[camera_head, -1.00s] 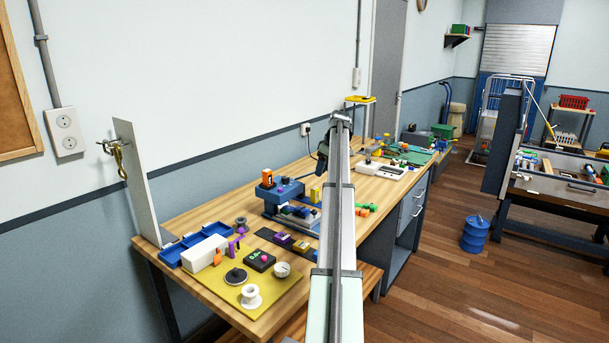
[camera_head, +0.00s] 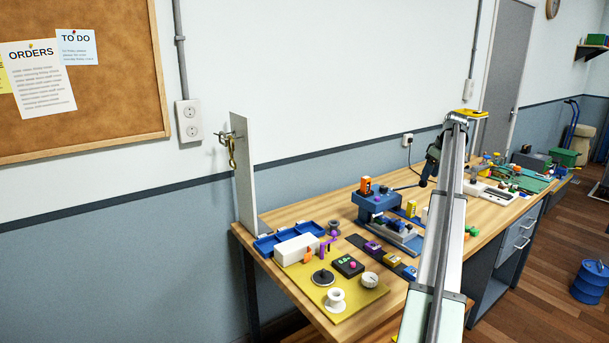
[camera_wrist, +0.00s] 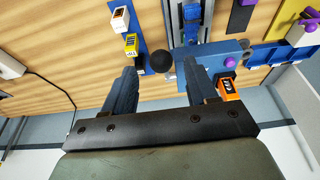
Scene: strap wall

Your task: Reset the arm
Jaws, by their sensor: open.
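My gripper (camera_head: 433,163) hangs from the end of my extended arm over the back of the bench, partly hidden by the arm in the head view. In the wrist view its two dark fingers (camera_wrist: 160,78) stand apart with nothing held between them. A black ball-shaped knob (camera_wrist: 161,62) and a blue fixture (camera_wrist: 225,58) show beyond the fingertips, and an orange block (camera_wrist: 226,82) is close to the right finger. A white upright panel (camera_head: 243,175) stands at the bench's left end, with a tan strap-like loop (camera_head: 232,152) hanging from its hook.
The wooden bench (camera_head: 300,208) holds a blue press-like fixture (camera_head: 375,203), a blue tray (camera_head: 268,245), a white box (camera_head: 297,248) and a yellow mat (camera_head: 350,307) with small parts. A wall socket (camera_head: 189,120) and a corkboard (camera_head: 90,120) are on the wall. A blue drum (camera_head: 590,282) stands on the floor.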

